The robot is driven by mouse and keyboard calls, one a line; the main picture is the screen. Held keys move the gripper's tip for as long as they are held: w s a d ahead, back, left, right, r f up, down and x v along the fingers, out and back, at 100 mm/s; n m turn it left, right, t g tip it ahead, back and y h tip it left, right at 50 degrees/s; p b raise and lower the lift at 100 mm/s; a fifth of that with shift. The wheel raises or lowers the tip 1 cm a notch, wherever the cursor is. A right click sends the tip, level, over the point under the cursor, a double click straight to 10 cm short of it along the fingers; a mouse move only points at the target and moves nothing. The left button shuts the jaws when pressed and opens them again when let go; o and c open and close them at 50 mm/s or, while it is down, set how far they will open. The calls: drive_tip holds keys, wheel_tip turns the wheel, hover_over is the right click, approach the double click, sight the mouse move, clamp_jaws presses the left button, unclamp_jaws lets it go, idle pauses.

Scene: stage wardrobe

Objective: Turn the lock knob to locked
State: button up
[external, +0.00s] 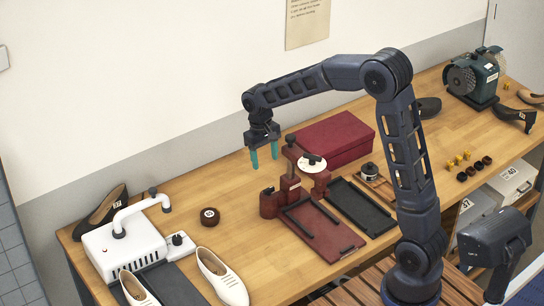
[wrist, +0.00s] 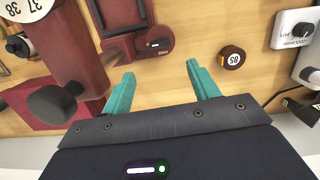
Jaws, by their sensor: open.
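The lock knob (wrist: 302,29) is a small black knob on a white box (wrist: 283,33) with small lettering, at the upper right edge of the wrist view. In the external view the black knob (external: 178,240) sits on the small white box at the right side of a white machine (external: 125,248). Which way the knob points is too small to tell. My gripper (external: 264,158) has two teal fingers pointing down, apart and empty. It hangs above the bench, right of and behind the knob, well away from it. In the wrist view my gripper (wrist: 160,72) has nothing between its fingers.
A dark red press (external: 291,180) with a white dial stands close to my gripper. A red box (external: 336,139) lies behind it. A round tape-like disc (external: 209,216) lies between press and white machine. White shoes (external: 222,277) stand in front. Bare wood surrounds the disc.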

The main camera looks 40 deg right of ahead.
sight(269, 191)
drive_tip(key=shift+t, duration=0.7)
drive_tip(key=f, duration=0.3)
drive_tip(key=s+f, duration=0.1)
drive_tip(key=f, duration=0.6)
drive_tip(key=shift+s+f, duration=0.25)
drive_tip(key=c, duration=1)
